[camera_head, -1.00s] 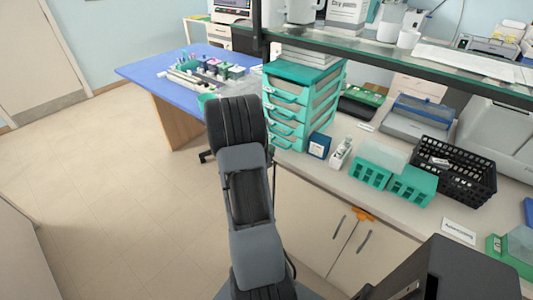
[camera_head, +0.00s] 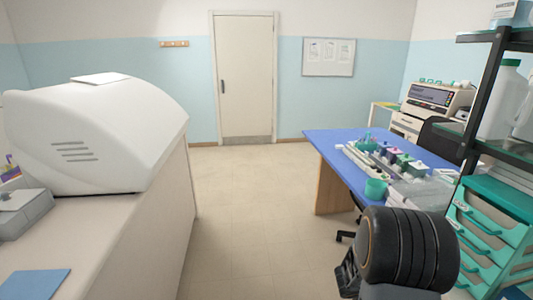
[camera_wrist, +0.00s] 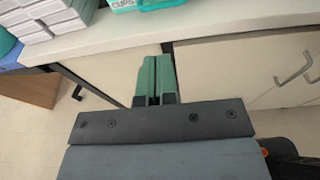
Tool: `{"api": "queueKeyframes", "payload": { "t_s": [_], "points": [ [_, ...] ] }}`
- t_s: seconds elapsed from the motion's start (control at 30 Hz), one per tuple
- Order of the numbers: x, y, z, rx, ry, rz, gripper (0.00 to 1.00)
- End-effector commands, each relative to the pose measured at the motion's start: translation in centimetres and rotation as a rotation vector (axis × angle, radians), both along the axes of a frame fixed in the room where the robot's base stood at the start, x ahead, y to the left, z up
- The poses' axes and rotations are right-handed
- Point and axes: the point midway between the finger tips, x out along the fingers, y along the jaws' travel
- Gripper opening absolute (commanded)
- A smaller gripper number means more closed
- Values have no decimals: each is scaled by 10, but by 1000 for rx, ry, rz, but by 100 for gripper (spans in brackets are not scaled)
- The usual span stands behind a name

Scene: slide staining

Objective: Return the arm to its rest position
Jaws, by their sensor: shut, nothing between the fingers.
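My gripper (camera_wrist: 154,80) shows in the wrist view with its two green fingers together and nothing between them. It points toward the front edge of a white bench, over the cabinet doors and floor below, and looks apart from them. In the head view a thick, dark ribbed part of my arm stands at the lower right, in front of the drawer unit. The gripper's fingers cannot be made out in that view.
A blue table (camera_head: 325,147) with staining jars stands beyond my arm. Teal drawers (camera_head: 490,235) are close on the right. A white machine (camera_head: 110,135) sits on the left counter. Open floor (camera_head: 235,220) leads to a closed door (camera_head: 245,80).

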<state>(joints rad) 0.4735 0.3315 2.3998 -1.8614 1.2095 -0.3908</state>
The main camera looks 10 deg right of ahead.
Motion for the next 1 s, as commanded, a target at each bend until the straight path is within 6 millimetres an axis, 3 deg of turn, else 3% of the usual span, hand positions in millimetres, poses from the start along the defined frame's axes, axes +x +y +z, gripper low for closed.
{"api": "queueKeyframes", "payload": {
  "t_s": [0.17, 0.23, 0.33, 0.43, 0.6, 0.8, 1.0],
  "points": [
    [-36, 16, -25, 136, -166, -252, 0],
    [-51, 32, -29, 199, -289, -404, 0],
    [-61, 68, -28, 300, -501, -613, 0],
    [-58, 111, -23, 421, -723, -800, 0],
    [-35, 194, 0, 691, -1059, -1063, 0],
    [-15, 276, 47, 1040, -1265, -1212, 0],
    [-16, 306, 78, 1203, -1302, -1145, 0]
  ]
}}
